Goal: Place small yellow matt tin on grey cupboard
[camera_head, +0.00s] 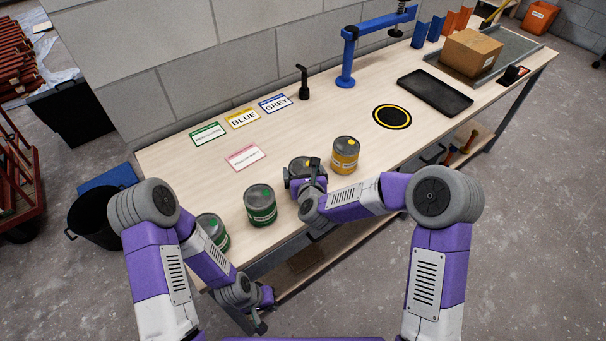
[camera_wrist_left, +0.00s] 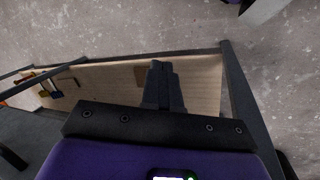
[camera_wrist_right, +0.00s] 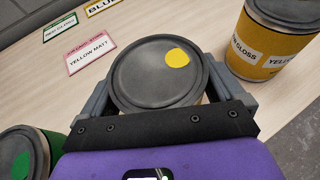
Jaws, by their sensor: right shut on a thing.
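A tin with a dark grey lid and a yellow dot (camera_wrist_right: 150,72) is between the fingers of my right gripper (camera_wrist_right: 162,88), which is shut on it. In the head view the tin (camera_head: 300,164) is mostly hidden by my right gripper (camera_head: 306,178). I cannot read its label or tell whether it still touches the bench. A pink-edged card reading "YELLOW MATT" (camera_wrist_right: 88,53) lies behind it. My left gripper (camera_head: 262,324) hangs low by the bench's front edge; its fingers (camera_wrist_left: 162,68) are together and empty. I cannot make out a grey cupboard.
A yellow gloss tin (camera_head: 345,155) stands just right of the held tin. Green tins (camera_head: 260,205) (camera_head: 213,231) stand to its left. Cards, including "GREY" (camera_head: 276,103), lie behind. A black-yellow round mat (camera_head: 392,117), black tray (camera_head: 435,93) and blue stand (camera_head: 346,65) are farther right.

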